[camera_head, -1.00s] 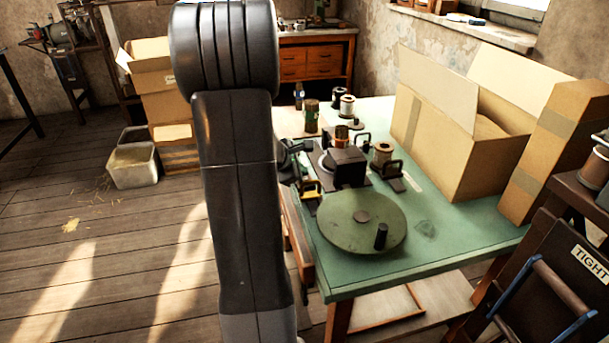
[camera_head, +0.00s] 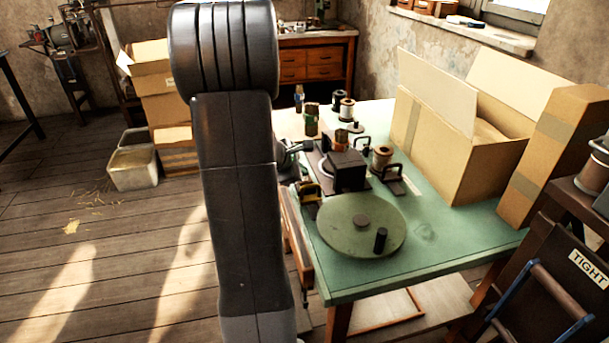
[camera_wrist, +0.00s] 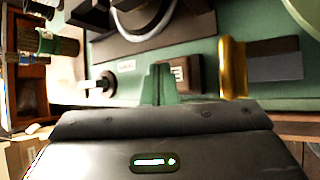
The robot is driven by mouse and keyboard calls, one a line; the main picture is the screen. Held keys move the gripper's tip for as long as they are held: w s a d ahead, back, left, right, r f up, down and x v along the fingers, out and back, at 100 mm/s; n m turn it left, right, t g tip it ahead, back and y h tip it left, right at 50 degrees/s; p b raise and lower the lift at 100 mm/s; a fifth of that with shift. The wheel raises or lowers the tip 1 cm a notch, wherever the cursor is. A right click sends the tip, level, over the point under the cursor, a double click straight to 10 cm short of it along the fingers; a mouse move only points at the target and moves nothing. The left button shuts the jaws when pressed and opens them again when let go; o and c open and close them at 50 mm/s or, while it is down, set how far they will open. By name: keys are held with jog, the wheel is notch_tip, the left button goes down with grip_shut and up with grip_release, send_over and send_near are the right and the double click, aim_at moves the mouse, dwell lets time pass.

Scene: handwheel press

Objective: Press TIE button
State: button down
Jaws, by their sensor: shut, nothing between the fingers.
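My gripper (camera_wrist: 160,84) is shut and empty, its narrow green fingertips together in the middle of the wrist view. In the head view my own arm hides most of it. The lettering is too small to read for sure, so I cannot tell whether this is the TIE button. The fingertips look apart from the knob. Right of them is a dark block (camera_wrist: 181,74) with a pale label.
A gold handle (camera_wrist: 232,68) stands right of the fingertips. The handwheel (camera_head: 362,224) lies at the front of the green table (camera_head: 450,236), beside a dark press block (camera_head: 345,170). Spools stand behind. An open cardboard box (camera_head: 460,150) fills the table's right side.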

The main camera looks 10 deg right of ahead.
jog(key=shift+r, duration=0.5)
notch_tip(320, 180, up, 5)
jog(key=p, duration=0.4)
dwell(0.8)
